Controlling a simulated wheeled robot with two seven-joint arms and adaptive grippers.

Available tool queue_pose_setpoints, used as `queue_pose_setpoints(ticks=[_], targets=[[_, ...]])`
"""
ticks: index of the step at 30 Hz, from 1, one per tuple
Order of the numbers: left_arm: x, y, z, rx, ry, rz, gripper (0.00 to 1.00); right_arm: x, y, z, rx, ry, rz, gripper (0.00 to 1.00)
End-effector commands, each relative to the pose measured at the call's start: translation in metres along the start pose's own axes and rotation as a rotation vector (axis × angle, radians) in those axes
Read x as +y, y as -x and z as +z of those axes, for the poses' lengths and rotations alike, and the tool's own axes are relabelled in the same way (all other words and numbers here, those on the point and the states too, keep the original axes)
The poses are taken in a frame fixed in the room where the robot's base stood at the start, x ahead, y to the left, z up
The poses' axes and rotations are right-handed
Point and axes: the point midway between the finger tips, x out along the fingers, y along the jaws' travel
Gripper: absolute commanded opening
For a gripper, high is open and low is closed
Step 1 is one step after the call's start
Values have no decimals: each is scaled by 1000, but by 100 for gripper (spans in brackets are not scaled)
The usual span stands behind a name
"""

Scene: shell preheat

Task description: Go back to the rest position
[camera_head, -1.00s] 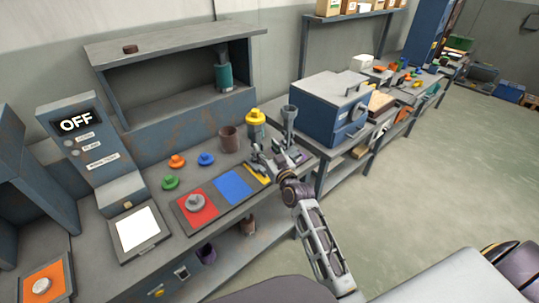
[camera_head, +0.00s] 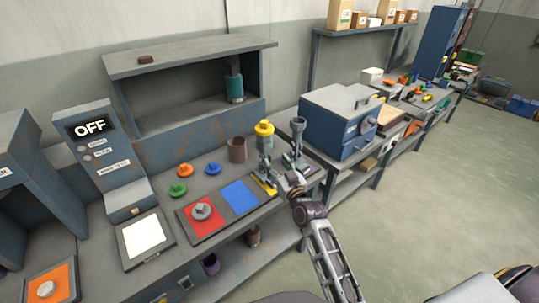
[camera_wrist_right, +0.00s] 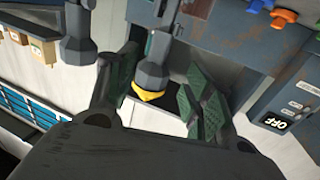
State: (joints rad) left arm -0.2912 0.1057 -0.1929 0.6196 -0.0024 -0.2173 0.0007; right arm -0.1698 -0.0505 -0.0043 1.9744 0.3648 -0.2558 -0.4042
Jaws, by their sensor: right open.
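My right gripper (camera_head: 278,178) is open at the right end of the near bench, just in front of a yellow-topped grey fixture (camera_head: 264,140). In the right wrist view, its two dark ribbed fingers (camera_wrist_right: 160,85) are spread apart. A grey post with a yellow tip (camera_wrist_right: 152,72) shows between them in the picture. I cannot tell whether the fingers touch it. A second grey post with a cup-like top (camera_head: 298,135) stands just right of the fixture. My left gripper is not in view.
The bench holds a red pad (camera_head: 203,218) with a grey round piece, a blue pad (camera_head: 239,194), green, orange and blue knobs, and a brown cup (camera_head: 237,149). An OFF display (camera_head: 90,127) stands left. A blue box oven (camera_head: 340,120) stands right.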

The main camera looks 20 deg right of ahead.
Motion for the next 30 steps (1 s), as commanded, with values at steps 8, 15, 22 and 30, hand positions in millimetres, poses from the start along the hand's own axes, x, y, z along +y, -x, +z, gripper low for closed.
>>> queue_pose_setpoints(ticks=[8, 15, 22, 30], targets=[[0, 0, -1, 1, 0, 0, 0, -2, 3, 4, -20, 2, -9, 51], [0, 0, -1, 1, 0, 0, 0, -15, 21, 25, -139, 15, -59, 51], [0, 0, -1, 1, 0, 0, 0, -29, 55, 57, -330, 29, -113, 51], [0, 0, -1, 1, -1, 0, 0, -39, 105, 91, -562, 45, -148, 51]])
